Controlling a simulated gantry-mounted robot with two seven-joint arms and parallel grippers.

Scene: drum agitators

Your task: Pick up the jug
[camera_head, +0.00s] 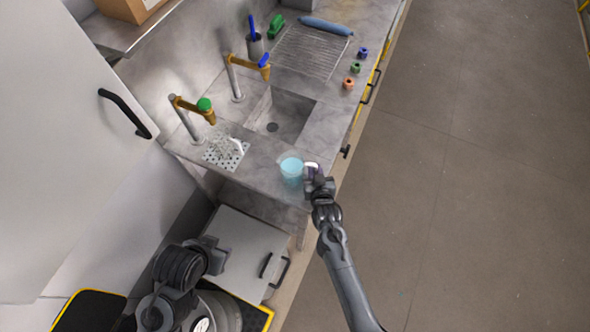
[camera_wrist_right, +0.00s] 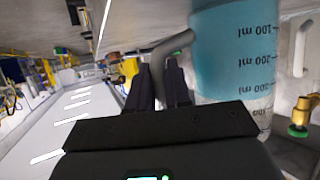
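The jug (camera_head: 291,170) is clear with pale blue contents and stands near the front right corner of the steel counter. In the right wrist view the jug (camera_wrist_right: 235,50) shows ml marks, upside down, and a grey curved handle (camera_wrist_right: 172,47). My right gripper (camera_head: 317,180) is at the jug's right side. In the wrist view its fingers (camera_wrist_right: 160,85) are close together with the handle between them, so it looks shut on the handle. The exact contact is partly hidden. My left arm shows at the lower left, but I make out no left fingers.
A sink (camera_head: 285,115) lies behind the jug, with green (camera_head: 205,104) and blue (camera_head: 264,60) tap handles. A perforated drain plate (camera_head: 226,152) with clear glassware is left of the jug. Small coloured rings (camera_head: 349,83) lie along the front edge. The floor at right is clear.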

